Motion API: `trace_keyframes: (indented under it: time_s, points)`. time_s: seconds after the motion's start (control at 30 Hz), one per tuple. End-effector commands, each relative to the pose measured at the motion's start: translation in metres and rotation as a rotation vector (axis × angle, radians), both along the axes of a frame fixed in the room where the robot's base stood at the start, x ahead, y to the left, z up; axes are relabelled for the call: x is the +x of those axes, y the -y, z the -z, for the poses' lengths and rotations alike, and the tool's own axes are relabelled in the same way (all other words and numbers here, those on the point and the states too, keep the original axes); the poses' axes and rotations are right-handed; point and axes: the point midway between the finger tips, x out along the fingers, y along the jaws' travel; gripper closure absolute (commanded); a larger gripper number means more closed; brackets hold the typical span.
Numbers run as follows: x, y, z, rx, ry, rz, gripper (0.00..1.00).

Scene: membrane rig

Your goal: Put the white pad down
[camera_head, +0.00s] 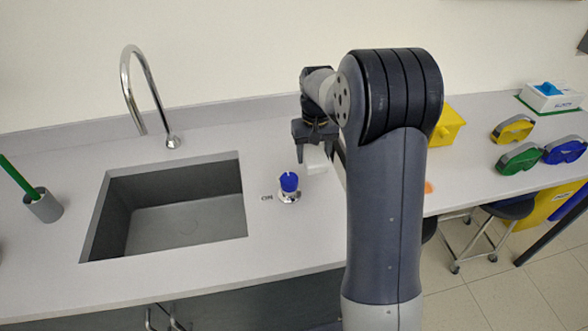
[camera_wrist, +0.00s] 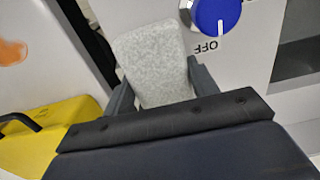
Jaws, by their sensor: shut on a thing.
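The white pad (camera_wrist: 155,62) is a pale, speckled block with rounded corners. In the wrist view it sits between the two fingers of my gripper (camera_wrist: 158,85), which are shut on its sides. In the head view the white pad (camera_head: 316,160) shows partly below my gripper (camera_head: 316,140), just behind and right of the blue knob. My arm hides part of it there. I cannot tell whether the pad touches the counter.
The blue knob (camera_head: 289,182) stands close by; it also shows in the wrist view (camera_wrist: 215,14), beside the pad. A sink (camera_head: 185,215) with a tall tap (camera_head: 130,85) lies left. A yellow box (camera_head: 448,125) and coloured goggles (camera_head: 518,158) stand right. An orange patch (camera_wrist: 12,52) marks the counter.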

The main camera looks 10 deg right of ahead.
Motion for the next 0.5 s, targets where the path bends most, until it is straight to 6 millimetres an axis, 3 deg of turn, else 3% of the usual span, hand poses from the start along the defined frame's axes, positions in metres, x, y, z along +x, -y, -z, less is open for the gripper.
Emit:
trace_keyframes:
  time_s: [0.1,0.5]
  points:
    - [-0.001,0.000,0.021,0.000,-0.004,0.000,0.66]
    - [0.000,0.000,0.067,0.000,-0.002,0.000,0.66]
